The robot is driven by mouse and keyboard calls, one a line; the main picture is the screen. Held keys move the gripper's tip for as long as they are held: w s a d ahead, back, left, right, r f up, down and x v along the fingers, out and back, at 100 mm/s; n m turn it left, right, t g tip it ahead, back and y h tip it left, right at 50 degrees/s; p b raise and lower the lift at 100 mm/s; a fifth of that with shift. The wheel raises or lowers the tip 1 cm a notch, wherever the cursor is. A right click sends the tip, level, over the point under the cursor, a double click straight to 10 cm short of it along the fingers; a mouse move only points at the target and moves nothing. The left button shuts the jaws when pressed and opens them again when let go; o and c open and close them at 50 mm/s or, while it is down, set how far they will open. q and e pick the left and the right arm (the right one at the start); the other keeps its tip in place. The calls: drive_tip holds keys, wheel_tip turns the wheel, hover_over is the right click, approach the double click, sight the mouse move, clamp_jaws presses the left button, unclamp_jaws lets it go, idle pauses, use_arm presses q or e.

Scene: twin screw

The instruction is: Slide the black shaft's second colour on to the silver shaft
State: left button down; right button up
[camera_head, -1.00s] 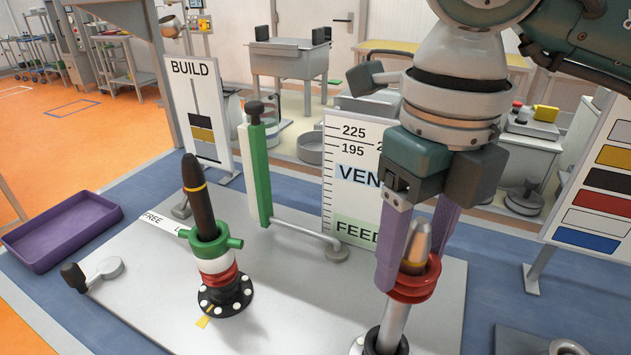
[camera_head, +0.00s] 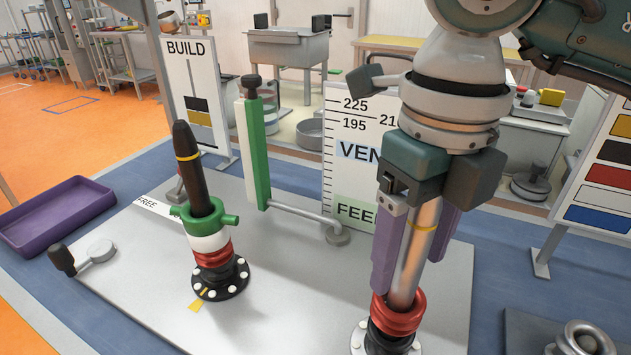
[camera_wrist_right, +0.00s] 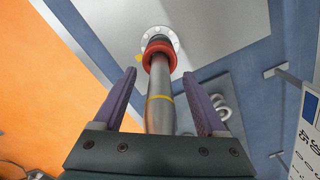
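The silver shaft (camera_head: 413,255), with a yellow band, stands on a black base (camera_head: 390,343). A red ring (camera_head: 399,312) sits around its lower end, just above the base. It also shows in the right wrist view (camera_wrist_right: 160,50). My right gripper (camera_head: 400,285) points down around the silver shaft. Its purple fingers stand apart on either side of the shaft, with the ring beyond their tips. The black shaft (camera_head: 189,160) carries a green collar with side handles (camera_head: 204,222), a white ring (camera_head: 209,242) and red rings (camera_head: 213,260) below it. My left gripper is not in view.
A green and white post (camera_head: 254,150) stands between the shafts, with a height board (camera_head: 350,170) behind. A BUILD sign (camera_head: 190,70) is at back left. A purple tray (camera_head: 60,222) lies at far left.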

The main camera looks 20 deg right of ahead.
drive_tip(key=o, duration=0.3)
drive_tip(key=shift+o, duration=0.2)
wheel_tip(320, 180, up, 10)
idle(0.4)
